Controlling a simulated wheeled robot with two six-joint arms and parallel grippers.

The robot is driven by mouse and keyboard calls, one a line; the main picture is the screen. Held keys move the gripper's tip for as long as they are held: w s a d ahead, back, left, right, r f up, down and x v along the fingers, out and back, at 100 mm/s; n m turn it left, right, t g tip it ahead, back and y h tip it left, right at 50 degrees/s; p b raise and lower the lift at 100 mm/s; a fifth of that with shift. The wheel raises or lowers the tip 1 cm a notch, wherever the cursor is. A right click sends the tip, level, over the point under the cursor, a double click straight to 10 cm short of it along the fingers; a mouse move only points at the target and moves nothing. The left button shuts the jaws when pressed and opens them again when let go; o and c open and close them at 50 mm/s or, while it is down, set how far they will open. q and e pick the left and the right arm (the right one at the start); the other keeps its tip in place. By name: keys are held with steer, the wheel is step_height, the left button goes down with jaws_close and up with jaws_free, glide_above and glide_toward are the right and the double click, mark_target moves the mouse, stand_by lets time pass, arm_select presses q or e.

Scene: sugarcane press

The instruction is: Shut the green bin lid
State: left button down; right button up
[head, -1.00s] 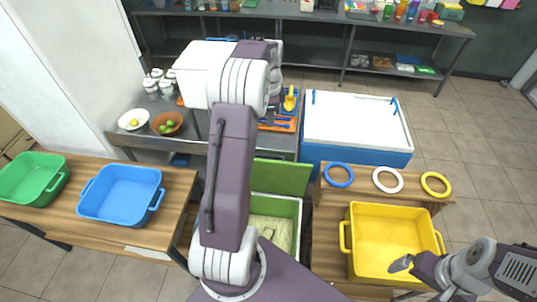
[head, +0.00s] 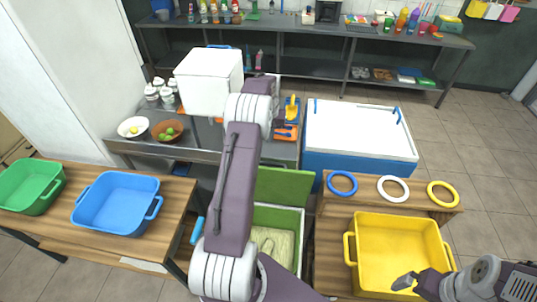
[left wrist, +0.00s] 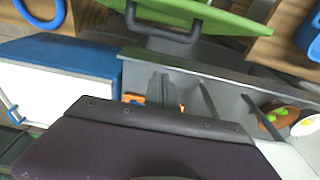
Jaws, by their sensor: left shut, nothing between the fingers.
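The green bin lid (head: 285,186) stands open, raised at the back of the pale bin (head: 299,240) in the head view. Pale beige material shows inside the bin. In the left wrist view the lid (left wrist: 205,17) crosses the top, with a dark handle (left wrist: 160,30) below its edge. My left gripper (left wrist: 160,86) is shut and empty, apart from the lid in that view. In the head view my left arm hides it and covers the bin's left side. My right gripper (head: 404,282) is by the yellow tub's front; its jaws are unclear.
A yellow tub (head: 399,222) stands right of the bin, with blue, white and yellow rings behind it. A blue-and-white chest (head: 358,165) stands behind. A blue tub (head: 118,226) and a green tub (head: 30,205) sit on the left table. A steel counter (head: 196,150) holds bowls.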

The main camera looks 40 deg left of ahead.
arm_select(q)
step_height(320, 180, down, 7)
steer(key=s+d+p, duration=0.1)
steer(key=s+p, duration=0.1)
steer(key=shift+s+d, duration=0.15)
steer(key=shift+s, duration=0.1)
